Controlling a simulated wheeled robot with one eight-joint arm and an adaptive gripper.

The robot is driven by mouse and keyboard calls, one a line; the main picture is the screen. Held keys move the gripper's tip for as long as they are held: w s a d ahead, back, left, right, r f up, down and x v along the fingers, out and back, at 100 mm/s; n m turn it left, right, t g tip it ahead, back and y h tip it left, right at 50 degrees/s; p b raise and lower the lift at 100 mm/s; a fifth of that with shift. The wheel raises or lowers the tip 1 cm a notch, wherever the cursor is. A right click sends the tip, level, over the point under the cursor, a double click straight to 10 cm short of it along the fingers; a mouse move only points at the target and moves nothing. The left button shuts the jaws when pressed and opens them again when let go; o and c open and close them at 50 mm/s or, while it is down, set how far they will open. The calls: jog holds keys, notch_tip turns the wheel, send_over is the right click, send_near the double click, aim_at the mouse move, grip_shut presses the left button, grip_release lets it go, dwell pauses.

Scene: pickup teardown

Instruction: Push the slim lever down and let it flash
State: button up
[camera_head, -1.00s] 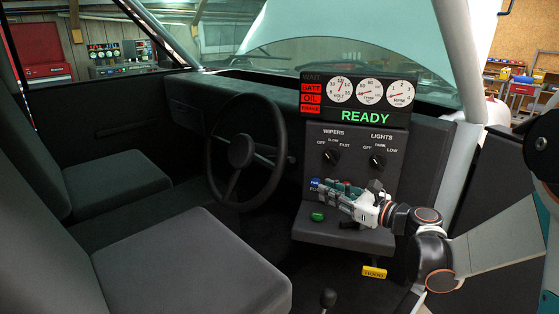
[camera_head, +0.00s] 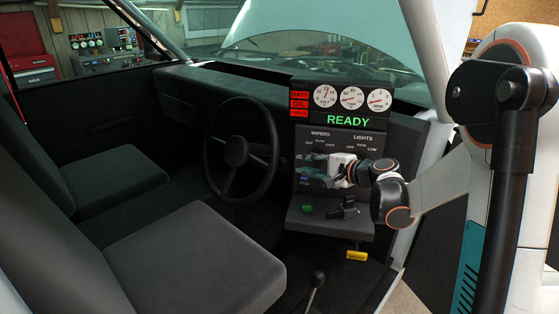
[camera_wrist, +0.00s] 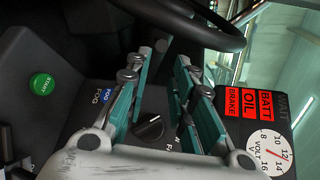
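My gripper (camera_head: 313,168) is in front of the dash panel (camera_head: 385,150), below the wiper and light labels. In the wrist view its two teal-padded fingers (camera_wrist: 170,56) are apart with nothing between the tips. A black knob (camera_wrist: 150,127) on the panel shows through the gap. A blue label with FOG (camera_wrist: 104,94) is beside one finger. I cannot make out a slim lever for certain; the gripper hides part of the panel. A tall thin floor lever (camera_head: 317,281) stands below the panel, well away from the gripper.
A green START button (camera_wrist: 41,84) and a black handle (camera_head: 348,207) are on the lower ledge. The steering wheel (camera_head: 236,189) is left of the gripper. The display (camera_head: 345,121) reads READY, with red lamps (camera_head: 299,104) lit. A yellow tag (camera_head: 356,255) hangs under the ledge. Seats (camera_head: 200,265) are in front.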

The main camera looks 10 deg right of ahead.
aim_at(283, 160)
jog(key=b+x, duration=0.1)
jog(key=x, duration=0.9)
jog(key=shift+w+a+f, duration=0.1)
jog(key=shift+w+a, duration=0.1)
jog(key=shift+w, duration=0.05)
jog(key=shift+c, duration=0.2)
grip_shut()
